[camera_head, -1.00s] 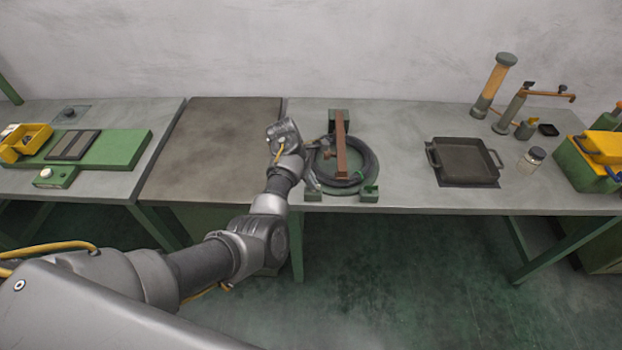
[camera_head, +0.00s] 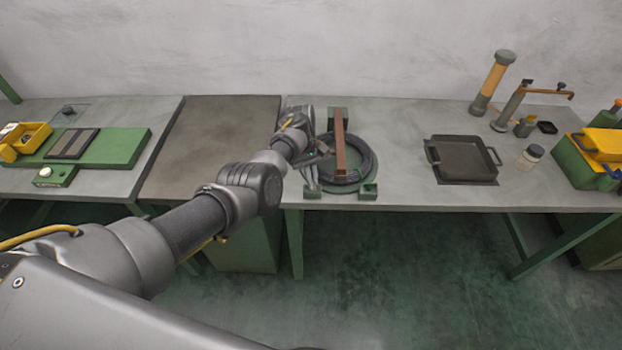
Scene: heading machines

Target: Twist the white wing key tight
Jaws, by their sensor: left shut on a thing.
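My left arm reaches in from the lower left to the middle table. My left gripper (camera_head: 321,152) is at the left side of a round fixture with a dark coiled ring (camera_head: 366,165) on a green base. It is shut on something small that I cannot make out. The white wing key cannot be picked out; the gripper and wrist may hide it. A brown bar (camera_head: 340,145) lies across the ring, just right of the gripper, running front to back. My right gripper is not in view.
Green blocks (camera_head: 369,191) stand around the ring. A black square pan (camera_head: 465,162), a small jar (camera_head: 530,157) and a tall orange cylinder (camera_head: 494,80) are to the right. A green board (camera_head: 118,150) is far left. The table between ring and pan is clear.

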